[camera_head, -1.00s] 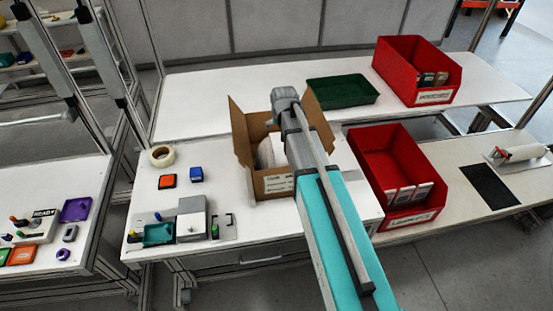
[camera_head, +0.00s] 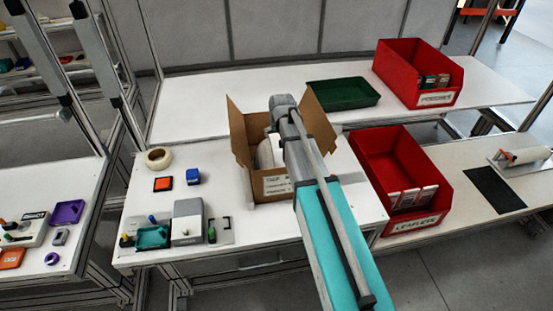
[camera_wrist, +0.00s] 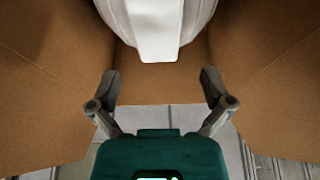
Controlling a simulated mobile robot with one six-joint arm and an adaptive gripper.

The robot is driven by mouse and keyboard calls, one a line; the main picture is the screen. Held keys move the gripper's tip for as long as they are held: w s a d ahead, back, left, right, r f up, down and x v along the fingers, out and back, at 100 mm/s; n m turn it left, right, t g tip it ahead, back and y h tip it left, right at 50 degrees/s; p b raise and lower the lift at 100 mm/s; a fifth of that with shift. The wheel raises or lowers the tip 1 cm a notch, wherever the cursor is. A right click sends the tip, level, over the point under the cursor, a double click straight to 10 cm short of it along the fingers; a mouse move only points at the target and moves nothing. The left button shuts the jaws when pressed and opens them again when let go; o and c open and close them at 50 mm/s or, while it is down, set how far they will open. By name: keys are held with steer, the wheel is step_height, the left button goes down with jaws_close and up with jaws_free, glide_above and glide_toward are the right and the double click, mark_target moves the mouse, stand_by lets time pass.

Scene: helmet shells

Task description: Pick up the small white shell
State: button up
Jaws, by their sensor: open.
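A white shell (camera_wrist: 157,25) shows at the top of the wrist view, inside an open cardboard box (camera_wrist: 50,70). In the head view the white shell (camera_head: 265,152) is partly hidden behind my arm, inside the cardboard box (camera_head: 241,135). My gripper (camera_wrist: 160,76) is open in the wrist view, its two fingers apart with nothing between them. The shell lies just beyond the fingertips, and I see no contact. In the head view my gripper is hidden behind my arm.
A red bin (camera_head: 440,197) stands right of the box, and another red bin (camera_head: 386,70) and a green tray (camera_head: 343,93) are on the rear table. A tape roll (camera_head: 158,158), an orange pad (camera_head: 163,184) and a blue block (camera_head: 193,176) lie left of the box.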

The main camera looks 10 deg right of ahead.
mark_target(277, 141)
steer(key=shift+b+x, duration=2.45)
steer(key=shift+x, duration=0.2)
steer(key=shift+d, duration=0.15)
steer(key=c, duration=1.2)
steer(key=shift+r, duration=0.2)
step_height(277, 141, up, 28)
steer(key=p, duration=2.8)
steer(key=shift+f, duration=0.15)
